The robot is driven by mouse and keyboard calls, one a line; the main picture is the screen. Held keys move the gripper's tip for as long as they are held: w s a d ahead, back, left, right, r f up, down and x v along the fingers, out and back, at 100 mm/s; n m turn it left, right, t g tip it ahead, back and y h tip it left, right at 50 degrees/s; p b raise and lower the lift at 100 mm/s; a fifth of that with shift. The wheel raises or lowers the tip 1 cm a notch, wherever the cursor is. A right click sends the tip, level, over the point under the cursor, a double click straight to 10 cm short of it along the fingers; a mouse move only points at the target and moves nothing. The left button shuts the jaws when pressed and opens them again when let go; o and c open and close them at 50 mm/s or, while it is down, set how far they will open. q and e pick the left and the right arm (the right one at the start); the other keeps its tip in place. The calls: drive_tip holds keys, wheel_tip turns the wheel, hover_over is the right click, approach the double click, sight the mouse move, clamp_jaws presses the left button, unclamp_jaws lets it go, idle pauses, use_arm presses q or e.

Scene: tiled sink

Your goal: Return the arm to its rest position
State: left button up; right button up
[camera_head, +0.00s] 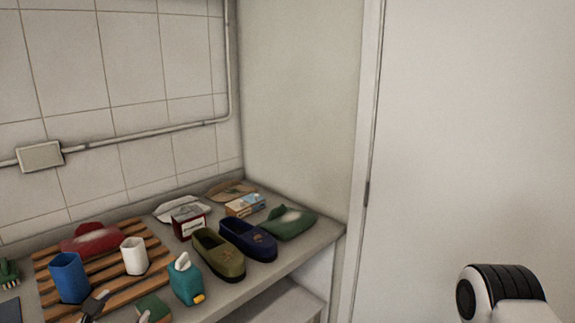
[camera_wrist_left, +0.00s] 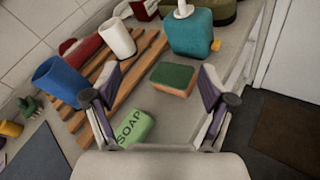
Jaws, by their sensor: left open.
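My left gripper (camera_head: 120,309) shows at the bottom edge of the head view, over the counter's front part. In the left wrist view my left gripper (camera_wrist_left: 160,95) has its two fingers spread wide, with nothing held between them. A green and orange sponge (camera_wrist_left: 174,79) lies on the counter just beyond and between the fingertips. A green soap bar (camera_wrist_left: 134,127) marked "SOAP" lies closer to the gripper's base, by the left finger. My right arm (camera_head: 500,293) shows only in part at the lower right of the head view; its gripper is out of frame.
A slatted wooden rack (camera_head: 150,252) holds a blue cup (camera_head: 69,277), a white cup (camera_head: 134,256) and a red cloth (camera_head: 92,238). A teal dispenser (camera_head: 186,281), an olive shoe (camera_head: 218,253) and a navy shoe (camera_head: 247,239) stand to the right. A white door (camera_head: 470,140) fills the right side.

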use_arm(q)
drive_tip(key=s+d+f+m+g+h+b, duration=0.15)
drive_tip(key=s+d+f+m+g, duration=0.3)
drive_tip(key=f+m, duration=0.55)
drive_tip(key=s+d+f+m+g+b, duration=0.4)
drive_tip(key=f+m, duration=0.3)
drive_tip(key=f, duration=0.7)
drive_tip(key=s+d+f+m+g+y+b, duration=0.1)
drive_tip(key=s+f+m+g, duration=0.5)
drive_tip(key=s+f+m, duration=0.6)
drive_tip(key=s+d+f, duration=0.1)
drive_tip(key=s+f, duration=0.1)
drive_tip(key=s, duration=0.1)
drive_tip(key=shift+s+d+m+b, duration=0.15)
drive_tip(key=shift+s+m+b, duration=0.15)
drive_tip(key=shift+s, duration=0.05)
drive_tip(key=shift+g, duration=0.25)
